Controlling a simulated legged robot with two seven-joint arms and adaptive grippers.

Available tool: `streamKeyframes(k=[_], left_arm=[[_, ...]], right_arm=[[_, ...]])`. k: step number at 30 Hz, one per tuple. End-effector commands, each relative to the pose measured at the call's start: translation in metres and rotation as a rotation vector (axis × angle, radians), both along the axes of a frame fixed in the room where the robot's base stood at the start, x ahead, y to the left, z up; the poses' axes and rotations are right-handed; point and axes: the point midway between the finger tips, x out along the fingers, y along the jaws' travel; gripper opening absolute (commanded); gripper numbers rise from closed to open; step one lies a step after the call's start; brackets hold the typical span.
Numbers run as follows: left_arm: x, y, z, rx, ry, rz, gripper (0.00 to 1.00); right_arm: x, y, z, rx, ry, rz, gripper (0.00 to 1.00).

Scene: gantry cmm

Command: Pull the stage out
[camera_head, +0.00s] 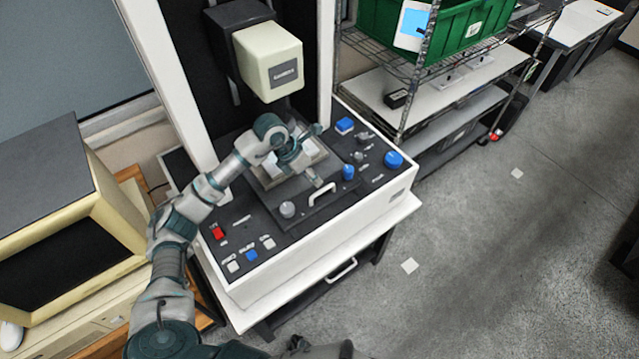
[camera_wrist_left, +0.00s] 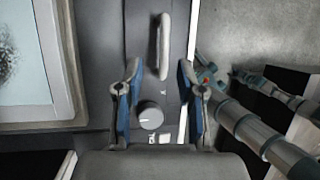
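The stage is a dark plate with a light-framed glass area (camera_head: 278,165) on the white-sided measuring machine (camera_head: 345,212). A pale bar handle (camera_head: 322,194) stands on its front part. My left gripper (camera_head: 313,166) is over the stage, close to the handle, and hides part of the glass. In the left wrist view its fingers (camera_wrist_left: 158,72) are spread and empty, with the handle (camera_wrist_left: 164,46) ahead, in line with the gap between them. A round grey knob (camera_wrist_left: 150,115) shows between the fingers. I cannot make out my right gripper's fingers clearly.
The cream measuring head (camera_head: 270,60) hangs above the stage. Knobs and buttons, including a red switch (camera_head: 218,233), line the panel. A beige monitor (camera_head: 70,220) stands left; a wire shelf with a green bin (camera_head: 450,30) stands right. The floor in front is clear.

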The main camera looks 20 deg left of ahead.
Motion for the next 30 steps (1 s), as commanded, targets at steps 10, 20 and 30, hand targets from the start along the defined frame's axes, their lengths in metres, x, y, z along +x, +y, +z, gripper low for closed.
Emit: streamKeyframes(k=[10, 20, 30], left_arm=[[0.009, -0.022, -0.047, 0.000, 0.000, -0.001, 0.38], [0.011, -0.022, -0.052, 0.000, -0.001, 0.001, 0.38], [0.011, -0.021, -0.052, 0.001, -0.002, 0.003, 0.00]], right_arm=[[0.001, 0.000, 0.005, 0.000, -0.001, 0.000, 0.40], [0.001, 0.000, 0.005, 0.000, -0.001, 0.000, 0.40], [0.000, 0.000, 0.005, 0.000, -0.001, 0.000, 0.40]])
